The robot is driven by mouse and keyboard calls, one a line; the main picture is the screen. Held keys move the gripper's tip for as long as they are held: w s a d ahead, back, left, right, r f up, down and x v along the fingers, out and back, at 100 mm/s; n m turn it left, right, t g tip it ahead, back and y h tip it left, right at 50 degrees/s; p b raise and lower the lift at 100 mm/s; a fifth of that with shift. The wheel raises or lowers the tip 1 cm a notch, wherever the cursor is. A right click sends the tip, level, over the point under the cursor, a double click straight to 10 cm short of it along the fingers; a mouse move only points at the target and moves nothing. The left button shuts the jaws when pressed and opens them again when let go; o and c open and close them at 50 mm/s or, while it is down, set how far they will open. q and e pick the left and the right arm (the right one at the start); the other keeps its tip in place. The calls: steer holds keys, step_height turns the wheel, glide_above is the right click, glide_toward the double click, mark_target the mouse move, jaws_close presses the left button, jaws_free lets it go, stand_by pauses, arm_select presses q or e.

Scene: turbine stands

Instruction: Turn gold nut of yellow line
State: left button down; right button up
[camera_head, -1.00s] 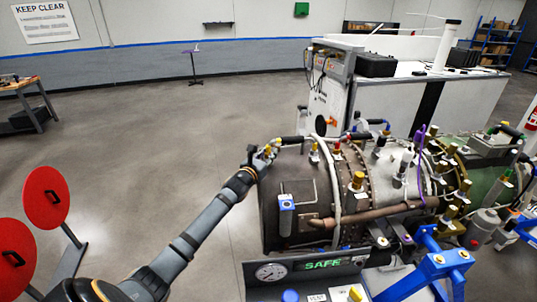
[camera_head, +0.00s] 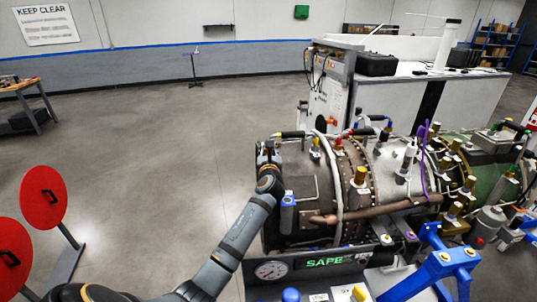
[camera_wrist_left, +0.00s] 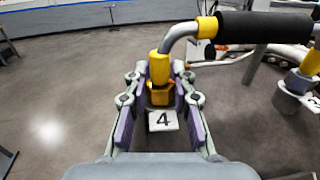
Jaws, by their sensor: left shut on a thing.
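In the left wrist view, the gold nut (camera_wrist_left: 160,95) sits between the fingers of my left gripper (camera_wrist_left: 160,82), below the yellow sleeve (camera_wrist_left: 159,68) of a grey bent line with a black padded grip (camera_wrist_left: 264,27). A white tag marked 4 (camera_wrist_left: 163,120) lies just under the nut. My left gripper is shut on the nut. In the head view my left gripper (camera_head: 268,152) is at the left end of the turbine (camera_head: 292,165), and it hides most of the nut there. My right gripper is not in view.
Other fittings with gold nuts (camera_head: 359,176) stand along the turbine to the right. A gauge panel reading SAFE (camera_head: 325,262) and a blue stand (camera_head: 440,262) are in front. Red discs (camera_head: 43,195) stand at left. The floor between is clear.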

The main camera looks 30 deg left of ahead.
arm_select(q)
steer(key=shift+f+n+g+y+b, duration=0.2)
steer(key=shift+n+g+y+b, duration=0.85)
steer(key=shift+n+g+y, duration=0.65)
steer(key=shift+g+y, duration=0.3)
steer(key=c, duration=1.4)
jaws_free()
steer(key=shift+c, duration=0.2)
steer(key=o, duration=0.4)
steer(key=shift+d+r, duration=0.1)
steer(key=shift+r, duration=0.05)
steer(key=shift+c, duration=0.2)
steer(key=shift+s, duration=0.1)
steer(key=v, duration=0.7)
steer(key=shift+s+d, duration=0.2)
steer(key=shift+d, duration=0.05)
